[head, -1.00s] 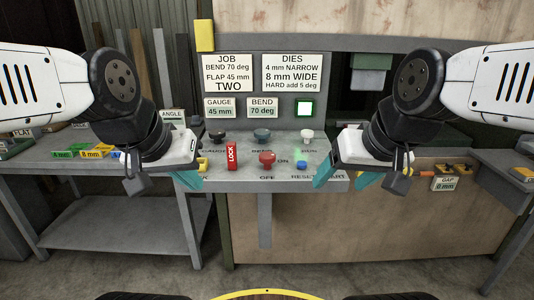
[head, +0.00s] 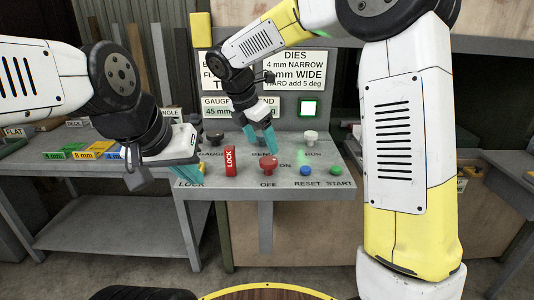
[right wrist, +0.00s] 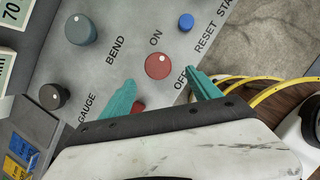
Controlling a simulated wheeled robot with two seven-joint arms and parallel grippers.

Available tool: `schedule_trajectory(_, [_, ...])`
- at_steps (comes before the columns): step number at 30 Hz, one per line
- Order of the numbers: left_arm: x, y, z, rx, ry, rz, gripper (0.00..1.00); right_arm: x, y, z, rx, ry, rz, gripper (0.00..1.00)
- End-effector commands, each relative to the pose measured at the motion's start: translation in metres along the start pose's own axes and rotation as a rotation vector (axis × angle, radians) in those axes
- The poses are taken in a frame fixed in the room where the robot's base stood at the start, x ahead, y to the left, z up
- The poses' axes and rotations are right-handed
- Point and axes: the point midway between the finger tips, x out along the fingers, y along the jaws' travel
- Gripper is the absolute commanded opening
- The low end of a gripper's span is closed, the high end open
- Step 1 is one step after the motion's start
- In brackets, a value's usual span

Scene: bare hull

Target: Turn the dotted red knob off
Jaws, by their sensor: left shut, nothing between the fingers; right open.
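The red knob (head: 268,163) stands on the sloped grey panel between the words ON and OFF. In the right wrist view the red knob (right wrist: 158,67) shows a small pale dot on its upper part, on the side of ON. My right gripper (head: 261,143) is open and empty, fingers pointing down just behind and above the knob. In the right wrist view the knob lies ahead of the gap between the teal fingertips (right wrist: 161,80), apart from both. My left gripper (head: 194,174) is shut and empty at the panel's left edge.
A red LOCK block (head: 230,162) stands left of the knob. A blue button (head: 306,171), a green button (head: 336,171) and a pale RUN knob (head: 310,137) are to the right. A dark GAUGE knob (right wrist: 54,96) and a grey-green BEND knob (right wrist: 80,29) are nearby.

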Motion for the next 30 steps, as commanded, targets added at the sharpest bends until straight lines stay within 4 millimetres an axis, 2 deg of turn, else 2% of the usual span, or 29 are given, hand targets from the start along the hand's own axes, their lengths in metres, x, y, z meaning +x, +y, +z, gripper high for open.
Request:
schedule_trajectory(5, [0.0,0.0,0.0,0.0,0.0,0.0,0.0,0.014,0.005,-0.002,-0.039,-0.006,-0.006,0.72])
schedule_trajectory(12, [0.0,0.0,0.0,0.0,0.0,0.0,0.0,0.053,0.004,-0.002,-0.036,-0.004,-0.008,0.72])
schedule_trajectory(18, [0.0,0.0,0.0,0.0,0.0,0.0,0.0,0.075,0.004,-0.002,-0.036,-0.004,-0.006,0.72])
schedule_trajectory(28, [0.0,0.0,0.0,0.0,0.0,0.0,0.0,0.081,0.004,-0.002,-0.034,-0.004,-0.004,0.72])
schedule_trajectory(29, [0.0,0.0,0.0,0.0,0.0,0.0,0.0,0.08,0.004,-0.002,-0.034,-0.004,-0.004,0.7])
schedule_trajectory(30, [0.0,0.0,0.0,0.0,0.0,0.0,0.0,0.08,0.004,-0.002,-0.034,-0.004,-0.004,0.62])
